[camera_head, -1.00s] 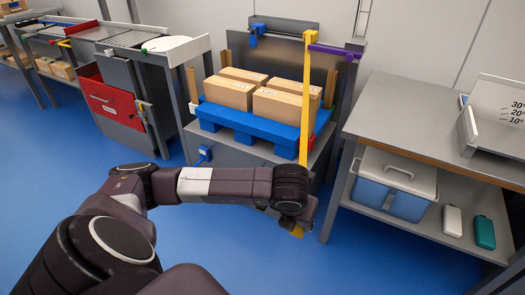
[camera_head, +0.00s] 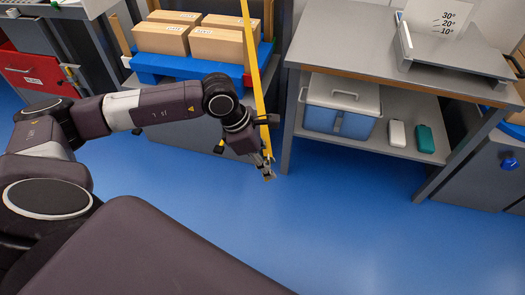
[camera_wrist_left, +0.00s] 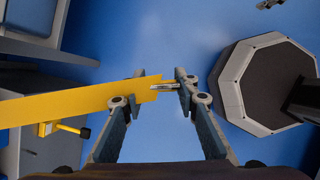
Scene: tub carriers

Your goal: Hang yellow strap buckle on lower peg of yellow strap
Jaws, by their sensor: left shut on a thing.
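My left gripper (camera_head: 267,170) is shut on the metal-tipped end of the yellow strap, the buckle (camera_wrist_left: 165,86), and holds it above the blue floor. The yellow strap (camera_head: 252,60) slants down taut past the front of the box carrier to my fingers. In the left wrist view, the strap (camera_wrist_left: 70,105) comes in from the left. A small yellow peg with a black tip (camera_wrist_left: 68,129) sticks out from the grey carrier side there, apart from the buckle. In the head view, a small dark and yellow piece (camera_head: 219,146) on the carrier front may be that peg.
Cardboard boxes (camera_head: 215,45) stand on a blue pallet (camera_head: 155,67) behind the strap. A grey workbench (camera_head: 291,100) right of the gripper holds a blue-and-white cooler (camera_head: 340,122) on its lower shelf. The floor (camera_head: 300,220) in front is clear.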

